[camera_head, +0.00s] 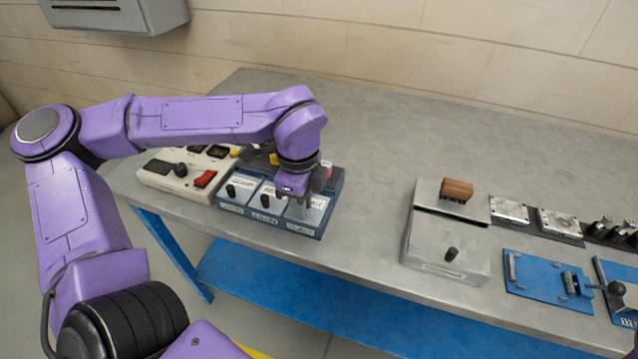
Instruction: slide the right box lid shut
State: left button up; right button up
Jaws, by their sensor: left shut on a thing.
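A blue box (322,218) with three labelled, pale sliding lids side by side stands on the left part of the bench. The left lid (238,192) and the middle lid (265,212) each carry a black knob. My left gripper (297,196) reaches down over the right lid (306,214) and is shut at the place of its knob, which the fingers hide. The front part of the right lid shows below my fingers; its back end is hidden by my gripper and wrist. My right gripper is not in view.
A cream switch panel (160,182) with a red rocker stands left of the blue box. A grey box (448,262) with a black knob, a brown-handled brush (457,189), metal blocks and a blue latch plate (548,284) lie to the right. The bench middle is clear.

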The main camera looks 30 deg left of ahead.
pick_arm(q)
jog(key=o, duration=0.7)
jog(key=shift+s, duration=0.1)
notch_tip(320, 180, up, 7)
jog(key=p, duration=0.5)
jog(key=shift+p, duration=0.35)
